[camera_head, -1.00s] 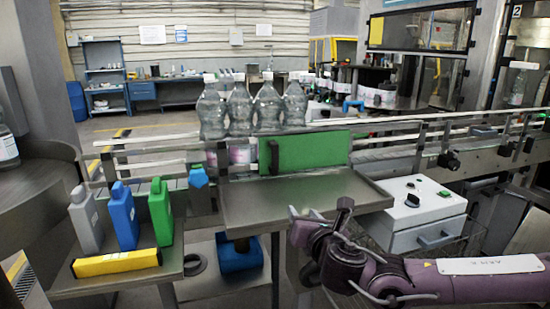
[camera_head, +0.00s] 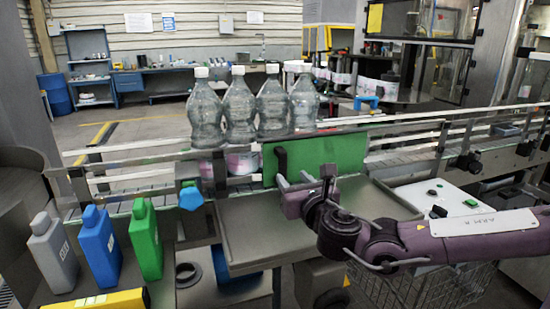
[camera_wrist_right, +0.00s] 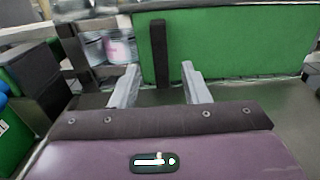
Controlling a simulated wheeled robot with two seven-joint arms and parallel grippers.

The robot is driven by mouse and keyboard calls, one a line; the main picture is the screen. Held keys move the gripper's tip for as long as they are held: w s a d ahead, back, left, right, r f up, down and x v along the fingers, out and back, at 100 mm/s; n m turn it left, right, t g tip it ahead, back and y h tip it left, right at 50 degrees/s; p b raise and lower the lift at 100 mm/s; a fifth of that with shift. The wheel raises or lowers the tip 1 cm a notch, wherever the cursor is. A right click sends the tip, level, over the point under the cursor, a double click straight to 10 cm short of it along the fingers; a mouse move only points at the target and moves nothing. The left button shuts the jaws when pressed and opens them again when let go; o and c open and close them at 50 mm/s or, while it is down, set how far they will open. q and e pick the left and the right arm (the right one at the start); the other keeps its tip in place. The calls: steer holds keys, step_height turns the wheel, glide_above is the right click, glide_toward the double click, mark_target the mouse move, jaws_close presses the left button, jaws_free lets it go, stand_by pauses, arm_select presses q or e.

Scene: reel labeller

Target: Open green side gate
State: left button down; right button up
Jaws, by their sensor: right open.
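The green side gate (camera_head: 330,156) stands upright along the conveyor's near side, behind the metal tray. It has a black vertical handle (camera_head: 282,163) near its left end. In the right wrist view the gate (camera_wrist_right: 230,45) fills the upper right, and the handle (camera_wrist_right: 159,53) stands ahead, between the lines of the two fingers. My right gripper (camera_head: 293,183) is open and empty, just in front of the handle and apart from it. Its two pale fingers (camera_wrist_right: 160,88) show in the right wrist view. My left gripper is not in view.
Several clear bottles (camera_head: 240,108) stand on the conveyor behind the gate. A metal tray (camera_head: 250,235) lies below my right gripper. Grey, blue and green jugs (camera_head: 145,238) and a yellow block (camera_head: 105,300) are at the left. A white control box (camera_head: 450,195) is at the right.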

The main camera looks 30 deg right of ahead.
mark_target(283, 166)
steer(key=shift+w+d, duration=0.15)
steer(key=shift+w, duration=0.4)
steer(key=shift+r+b, duration=0.2)
steer(key=shift+b, duration=0.25)
steer(key=shift+w+d, duration=0.1)
steer(key=shift+w, duration=0.25)
steer(key=shift+w+d+f, duration=0.1)
steer(key=shift+w, duration=0.3)
steer(key=shift+x, duration=0.8)
steer(key=shift+w+d+r+p, duration=0.1)
steer(key=shift+w+r+p, duration=0.15)
steer(key=shift+w, duration=0.35)
steer(key=shift+p+x, duration=0.35)
steer(key=shift+x, duration=0.75)
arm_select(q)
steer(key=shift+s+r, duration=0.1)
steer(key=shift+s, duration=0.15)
arm_select(e)
steer(key=shift+w+f, duration=0.1)
steer(key=shift+f, duration=0.1)
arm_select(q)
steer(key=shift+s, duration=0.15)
